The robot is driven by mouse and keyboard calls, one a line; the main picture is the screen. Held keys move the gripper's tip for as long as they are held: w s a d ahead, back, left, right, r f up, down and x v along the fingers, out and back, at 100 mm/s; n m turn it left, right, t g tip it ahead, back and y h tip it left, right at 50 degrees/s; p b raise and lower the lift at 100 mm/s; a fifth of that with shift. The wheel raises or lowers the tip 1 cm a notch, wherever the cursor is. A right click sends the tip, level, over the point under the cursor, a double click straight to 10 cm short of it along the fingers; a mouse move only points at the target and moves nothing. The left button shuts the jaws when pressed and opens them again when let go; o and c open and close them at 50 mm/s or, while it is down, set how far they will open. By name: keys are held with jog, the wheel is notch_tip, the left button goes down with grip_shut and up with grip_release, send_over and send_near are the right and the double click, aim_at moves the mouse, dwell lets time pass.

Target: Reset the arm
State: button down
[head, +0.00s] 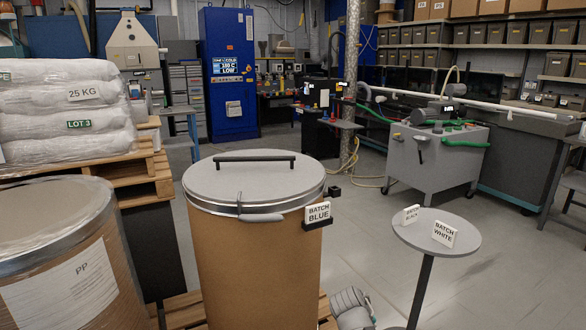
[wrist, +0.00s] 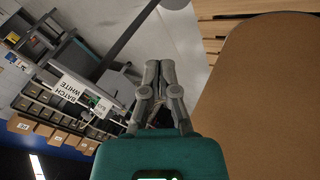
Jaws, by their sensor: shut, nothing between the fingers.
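My gripper (wrist: 159,66) shows in the wrist view with its two grey fingers together and nothing between them. It is beside the brown side of a large drum (wrist: 262,105), with a gap of floor and pallet between them in the picture. In the head view the drum (head: 258,262) stands upright with its grey lid (head: 255,180) on and a metal clamp ring around the rim. A BATCH BLUE sign (head: 318,213) sits in a dark holder at the drum's right side. The gripper's fingers cannot be made out in the head view.
A small round table (head: 415,236) right of the drum bears a BATCH WHITE sign (head: 444,234) and a BATCH BLACK sign (head: 411,215). A second drum (head: 60,255) and stacked white sacks (head: 62,110) stand left. A grey machine (head: 433,160) stands behind. Floor right of the table is clear.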

jog(key=shift+s+a+f+m+g+y, duration=0.7)
jog(key=shift+s+a+f+g+y, duration=0.65)
jog(key=shift+s+a+g+y, duration=1.3)
notch_tip(320, 180, up, 16)
jog(key=s+d+p, duration=0.1)
jog(key=p, duration=1.6)
jog(key=shift+s+t, duration=0.2)
jog(key=shift+t, duration=0.15)
